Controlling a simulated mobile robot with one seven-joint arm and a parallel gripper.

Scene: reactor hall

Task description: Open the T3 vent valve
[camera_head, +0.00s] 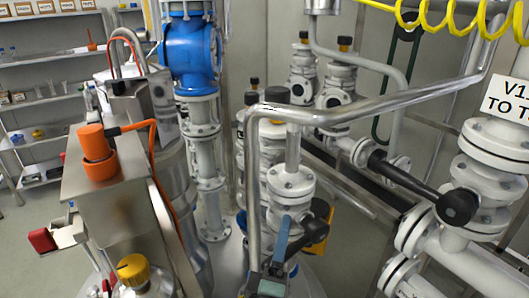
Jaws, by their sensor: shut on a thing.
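A blue-grey lever (282,238) stands steeply at the bottom middle, in front of a white flanged valve body (291,184). Dark jaw-like parts (268,272) close around its lower end at the bottom edge. I take these to be my gripper, shut on the lever, though the view is small and cut off. A teal block (271,288) shows just below. No T3 label is readable, and the parts below the frame are hidden.
A bent steel pipe (380,108) crosses above and drops just left of the lever. White flanged pipework with a black handle (400,184) stands right. A steel housing with an orange cap (97,148) and a yellow knob (133,270) crowd the left.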

